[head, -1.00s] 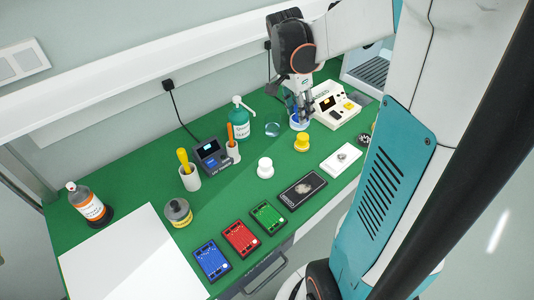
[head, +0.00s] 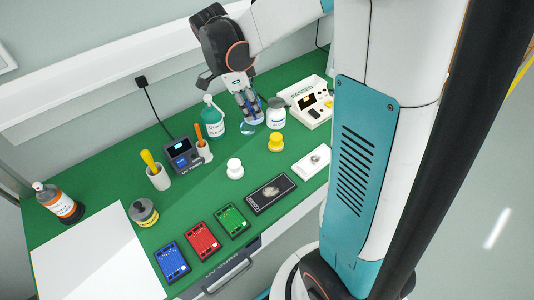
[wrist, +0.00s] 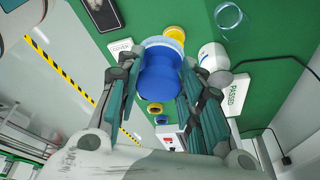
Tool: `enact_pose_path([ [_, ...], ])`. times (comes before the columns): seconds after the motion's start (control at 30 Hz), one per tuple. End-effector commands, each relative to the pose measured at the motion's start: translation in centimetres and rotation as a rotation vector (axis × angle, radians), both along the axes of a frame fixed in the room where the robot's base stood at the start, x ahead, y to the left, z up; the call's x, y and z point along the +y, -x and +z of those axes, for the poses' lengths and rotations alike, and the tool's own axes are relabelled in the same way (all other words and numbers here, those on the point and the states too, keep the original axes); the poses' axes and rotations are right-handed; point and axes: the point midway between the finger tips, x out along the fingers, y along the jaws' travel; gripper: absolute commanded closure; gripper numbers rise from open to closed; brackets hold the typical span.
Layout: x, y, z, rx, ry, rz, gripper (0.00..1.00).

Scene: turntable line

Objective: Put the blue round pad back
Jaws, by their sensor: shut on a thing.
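The blue round pad (wrist: 160,80) is between the fingers of my gripper (wrist: 153,92) in the wrist view. It has a rounded blue knob and a wider, pale-rimmed face at its far end. My gripper is shut on it. In the head view my gripper (head: 249,114) hangs over the clear round dish (head: 250,127), left of the white jar (head: 276,117). The fingers hide most of the pad there. I cannot tell the exact height above the dish. The dish (wrist: 229,15) and jar (wrist: 212,57) also show in the wrist view.
A yellow round pad (head: 276,141) and a white one (head: 235,168) stand on the green table (head: 200,185). A green pump bottle (head: 214,118) stands close left of my gripper.

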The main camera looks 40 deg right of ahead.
Motion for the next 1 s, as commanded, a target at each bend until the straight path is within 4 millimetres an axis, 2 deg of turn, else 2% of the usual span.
enact_pose_path([
  [0.4,0.1,-0.1,-9.9,-0.001,0.0,-0.004,1.0],
  [0.6,0.1,-0.1,-13.9,-0.001,0.0,-0.003,1.0],
  [0.87,0.1,0.0,-15.7,-0.001,0.0,-0.003,1.0],
  [1.0,0.1,-0.1,-17.4,-0.001,0.0,-0.003,1.0],
])
